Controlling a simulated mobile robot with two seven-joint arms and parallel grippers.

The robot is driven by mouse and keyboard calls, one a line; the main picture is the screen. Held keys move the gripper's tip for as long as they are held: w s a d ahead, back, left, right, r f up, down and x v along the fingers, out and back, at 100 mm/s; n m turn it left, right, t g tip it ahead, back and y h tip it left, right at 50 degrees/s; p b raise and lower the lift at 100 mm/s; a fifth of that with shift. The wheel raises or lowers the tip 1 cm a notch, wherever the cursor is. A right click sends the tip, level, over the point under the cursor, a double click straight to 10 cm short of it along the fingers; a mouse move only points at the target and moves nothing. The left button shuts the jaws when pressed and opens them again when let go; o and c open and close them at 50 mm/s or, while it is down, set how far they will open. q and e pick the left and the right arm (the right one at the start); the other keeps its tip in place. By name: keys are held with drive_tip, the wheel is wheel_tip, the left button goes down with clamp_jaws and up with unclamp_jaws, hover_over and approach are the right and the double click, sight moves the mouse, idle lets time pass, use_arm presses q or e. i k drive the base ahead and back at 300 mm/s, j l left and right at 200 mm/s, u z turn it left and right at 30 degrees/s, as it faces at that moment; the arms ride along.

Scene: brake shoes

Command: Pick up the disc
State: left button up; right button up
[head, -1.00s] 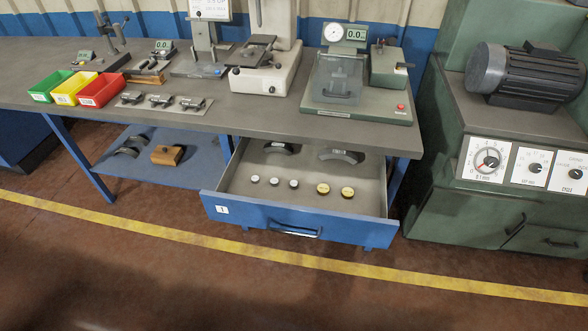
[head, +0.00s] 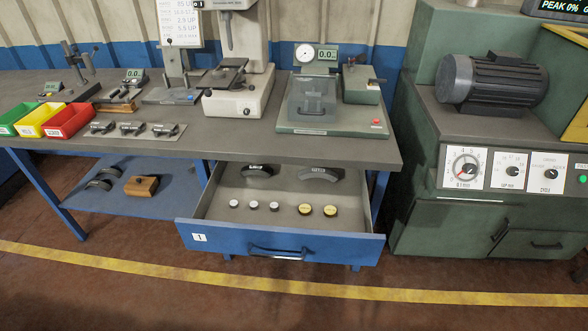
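An open blue drawer (head: 222,239) under the workbench holds several small round, disc-like pieces. Two have yellow tops: one yellow-topped piece (head: 305,209) and a second yellow-topped piece (head: 330,210) to its right. Three smaller pieces with pale tops stand to their left: a left one (head: 234,204), a middle one (head: 253,205) and a right one (head: 274,206). I cannot tell which of these is the disc. Neither of my grippers is in view.
Two dark curved brake shoes lie at the drawer's back, a left one (head: 257,171) and a right one (head: 320,174). The workbench (head: 225,138) carries gauges and coloured bins. A green machine (head: 424,205) stands to the right. The floor (head: 130,275) in front is clear.

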sight(304, 209)
drive_tip(key=i+z, duration=0.1)
drive_tip(key=i, duration=0.75)
